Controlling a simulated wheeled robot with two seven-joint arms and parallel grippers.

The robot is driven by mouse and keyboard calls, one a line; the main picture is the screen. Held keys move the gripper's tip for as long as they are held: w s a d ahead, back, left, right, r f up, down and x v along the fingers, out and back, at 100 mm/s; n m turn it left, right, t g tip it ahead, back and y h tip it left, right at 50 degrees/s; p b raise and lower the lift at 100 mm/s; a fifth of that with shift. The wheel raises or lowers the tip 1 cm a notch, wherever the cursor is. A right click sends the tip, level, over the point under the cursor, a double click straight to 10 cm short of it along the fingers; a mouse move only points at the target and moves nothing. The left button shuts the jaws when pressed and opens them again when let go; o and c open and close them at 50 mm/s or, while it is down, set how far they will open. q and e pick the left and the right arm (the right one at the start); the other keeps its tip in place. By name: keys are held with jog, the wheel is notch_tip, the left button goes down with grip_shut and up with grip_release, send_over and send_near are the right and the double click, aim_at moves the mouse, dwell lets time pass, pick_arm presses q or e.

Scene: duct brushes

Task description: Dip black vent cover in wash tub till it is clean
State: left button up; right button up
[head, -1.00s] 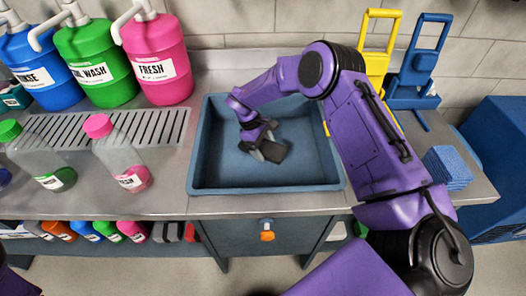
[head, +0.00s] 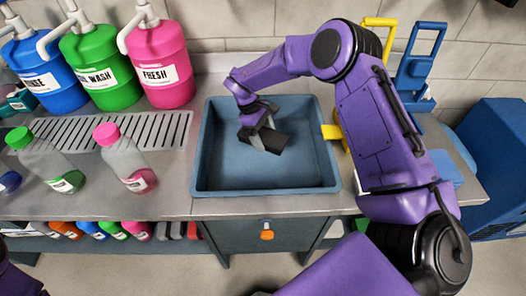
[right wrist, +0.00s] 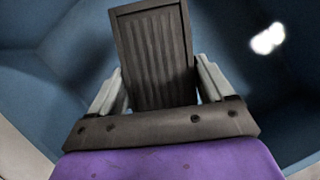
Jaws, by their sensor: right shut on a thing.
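The vent cover (head: 271,134) is a dark grey-brown slatted plate. My right gripper (head: 262,139) is shut on it, inside the walls of the blue wash tub (head: 265,189). The right wrist view shows the cover (right wrist: 152,55) upright between the two pale fingers of the right gripper (right wrist: 155,90), with a brownish tint on its ridged face. Its lower end is hidden by the gripper. I cannot tell whether it touches the tub's floor or how much liquid is there. My left gripper is not in view.
Blue, green and pink pump jugs (head: 158,65) stand at the back left, with clear bottles (head: 124,158) by a slotted drain (head: 105,130). Yellow and blue racks (head: 416,65) stand behind my right arm. A blue stack (head: 446,170) lies partly hidden at right.

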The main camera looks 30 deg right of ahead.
aim_at(264, 135)
notch_tip(264, 135, up, 7)
jog(key=p, duration=0.2)
jog(key=shift+f+p, duration=0.15)
jog(key=shift+p, duration=0.2)
jog(key=shift+r, duration=0.2)
dwell(1.8)
notch_tip(264, 135, up, 4)
jog(key=shift+p, duration=0.65)
